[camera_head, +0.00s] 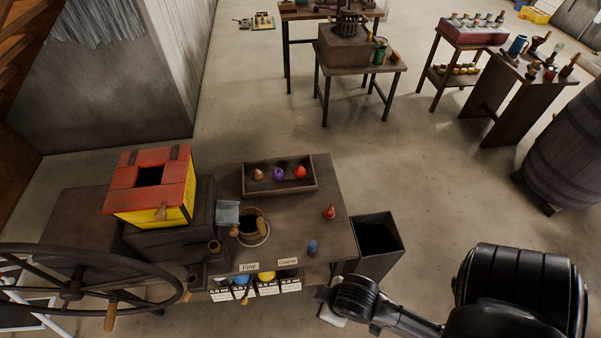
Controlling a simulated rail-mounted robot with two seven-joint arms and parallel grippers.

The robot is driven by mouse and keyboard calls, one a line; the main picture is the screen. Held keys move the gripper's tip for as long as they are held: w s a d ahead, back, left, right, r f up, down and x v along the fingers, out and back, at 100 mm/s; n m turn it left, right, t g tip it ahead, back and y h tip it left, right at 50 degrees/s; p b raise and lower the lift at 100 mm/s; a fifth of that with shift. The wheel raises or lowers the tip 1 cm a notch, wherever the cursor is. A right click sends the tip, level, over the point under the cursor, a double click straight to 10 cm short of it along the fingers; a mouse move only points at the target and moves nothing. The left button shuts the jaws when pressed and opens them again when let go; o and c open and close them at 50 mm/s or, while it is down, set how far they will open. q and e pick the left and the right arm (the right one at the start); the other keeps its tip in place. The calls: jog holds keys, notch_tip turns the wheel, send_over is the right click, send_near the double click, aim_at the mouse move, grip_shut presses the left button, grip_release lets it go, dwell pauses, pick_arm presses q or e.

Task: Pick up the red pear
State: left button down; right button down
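Two red, pear-like pieces show in the head view, and I cannot tell for sure which is the red pear. One red piece (301,172) sits at the right end of a shallow dark wooden tray (281,190), beside a purple piece (278,174) and a brown-orange piece (259,175). The other red piece (329,212) stands on the bare wooden tabletop (312,226), near its right edge. My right arm comes in from the lower right, in front of and below the table, apart from both pieces. Its gripper fingers cannot be made out. My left gripper is not in view.
A red and yellow box (147,186) and a large dark wheel (88,256) stand at left. A cup-like vessel (249,228) and a small blue item (313,247) are on the table. An open dark bin (391,258) stands at its right.

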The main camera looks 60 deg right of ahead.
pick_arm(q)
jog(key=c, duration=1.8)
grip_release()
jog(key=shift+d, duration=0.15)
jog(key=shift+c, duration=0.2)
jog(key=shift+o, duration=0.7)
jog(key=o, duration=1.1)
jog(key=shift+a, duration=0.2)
